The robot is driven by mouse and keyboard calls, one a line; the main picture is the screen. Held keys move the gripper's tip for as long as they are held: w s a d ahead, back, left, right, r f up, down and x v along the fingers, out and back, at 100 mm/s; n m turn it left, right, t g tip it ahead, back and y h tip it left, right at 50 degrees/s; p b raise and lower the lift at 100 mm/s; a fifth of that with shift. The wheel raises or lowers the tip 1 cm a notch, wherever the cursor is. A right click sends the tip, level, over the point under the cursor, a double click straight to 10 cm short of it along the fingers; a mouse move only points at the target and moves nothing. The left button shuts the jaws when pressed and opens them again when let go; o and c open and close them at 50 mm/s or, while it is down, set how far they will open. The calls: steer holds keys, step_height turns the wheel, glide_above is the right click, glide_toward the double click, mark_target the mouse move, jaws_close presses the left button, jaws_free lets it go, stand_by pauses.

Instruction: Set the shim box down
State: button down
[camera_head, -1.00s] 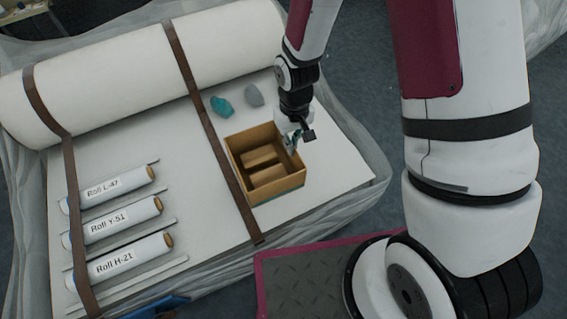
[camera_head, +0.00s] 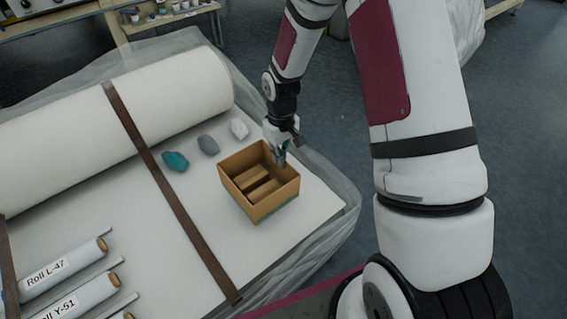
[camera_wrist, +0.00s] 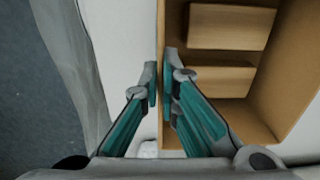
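The shim box (camera_head: 237,188) is an open brown cardboard box with lighter brown blocks inside. It is over the right part of the white sheet in the head view, roughly upright. I cannot tell clearly whether its base touches the sheet. My gripper (camera_head: 281,158) is at its far right wall. In the wrist view the box (camera_wrist: 270,95) fills the right side, and my gripper (camera_wrist: 160,82) has one finger on each side of the thin wall, closed on it. The box's underside is hidden.
A teal stone (camera_head: 175,161), a grey stone (camera_head: 208,145) and a white stone (camera_head: 239,129) lie beyond the box. A brown strap (camera_head: 185,215) crosses the sheet (camera_head: 215,232) to its left. A big white roll (camera_head: 60,140) lies behind. Labelled rolls (camera_head: 62,272) are front left.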

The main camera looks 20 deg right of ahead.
steer(key=shift+w+d+f+b, duration=0.25)
steer(key=shift+f+b, duration=0.1)
steer(key=shift+f, duration=0.25)
steer(key=shift+w+d+f+b, duration=0.15)
steer(key=shift+d+f+b, duration=0.15)
steer(key=shift+f, duration=0.3)
steer(key=shift+w+d+f+b, duration=0.2)
steer(key=shift+f+b, duration=0.2)
steer(key=shift+f, duration=0.2)
steer(key=shift+f, duration=0.15)
steer(key=c, duration=1.8)
jaws_free()
